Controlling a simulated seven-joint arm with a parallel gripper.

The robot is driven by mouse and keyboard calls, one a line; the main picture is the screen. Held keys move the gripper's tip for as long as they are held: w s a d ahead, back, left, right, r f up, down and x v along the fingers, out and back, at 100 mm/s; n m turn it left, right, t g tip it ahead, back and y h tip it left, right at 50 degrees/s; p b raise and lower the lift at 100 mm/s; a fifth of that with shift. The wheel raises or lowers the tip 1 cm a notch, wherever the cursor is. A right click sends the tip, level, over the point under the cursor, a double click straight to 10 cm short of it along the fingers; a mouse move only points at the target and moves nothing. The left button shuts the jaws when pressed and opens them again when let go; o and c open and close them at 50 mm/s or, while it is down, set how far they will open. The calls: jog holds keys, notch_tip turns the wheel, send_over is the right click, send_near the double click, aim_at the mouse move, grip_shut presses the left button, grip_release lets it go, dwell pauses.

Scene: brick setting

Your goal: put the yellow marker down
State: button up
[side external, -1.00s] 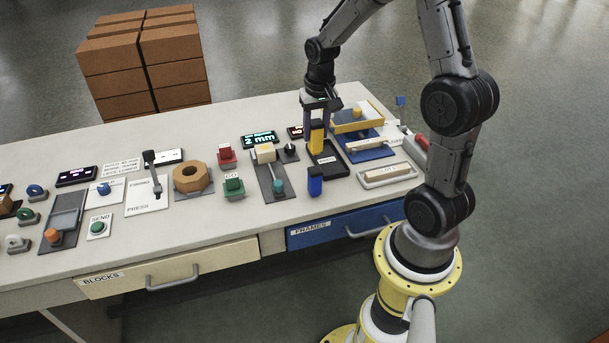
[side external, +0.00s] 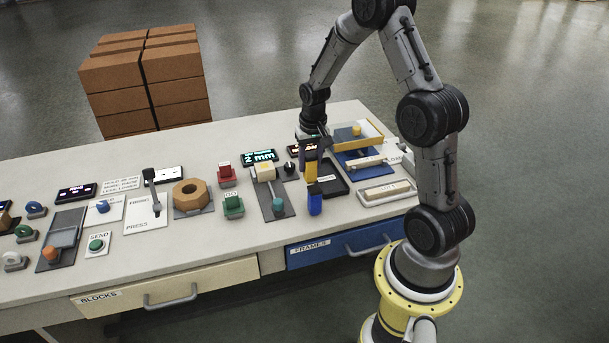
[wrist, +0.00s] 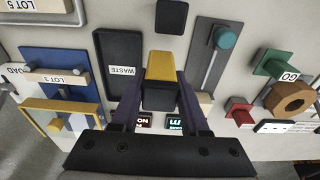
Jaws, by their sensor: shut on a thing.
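The yellow marker (side external: 311,169) is a small upright block, yellow with a dark part. My gripper (side external: 310,152) is shut on it from above. In the wrist view the marker (wrist: 166,67) sits between the two fingers of my gripper (wrist: 160,100). It is beside the black tray labelled WASTE (wrist: 104,42), not over its middle. Whether its lower end touches the table is hard to tell. A blue marker (side external: 315,205) with a dark top stands apart, nearer the table's front edge.
The WASTE tray (side external: 337,190) lies right of the held marker. A grey slider plate with a teal knob (side external: 278,206) lies to the left. Blue fixtures with a yellow-edged frame (side external: 370,130) stand at the right. The green GO button (side external: 233,206) is further left.

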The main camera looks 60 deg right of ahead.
jog(key=shift+w+d+f, duration=0.3)
jog(key=shift+w+f, duration=0.15)
jog(key=shift+f, duration=0.65)
jog(key=shift+w+d+f, duration=0.25)
jog(key=shift+w+f, duration=0.15)
jog(key=shift+f, duration=0.7)
jog(key=shift+w+d+f, duration=0.3)
jog(key=shift+w+f, duration=0.15)
jog(key=shift+f, duration=0.65)
jog(key=shift+f, duration=0.1)
jog(key=o, duration=1.1)
jog(key=shift+f, duration=0.1)
jog(key=shift+c, duration=0.2)
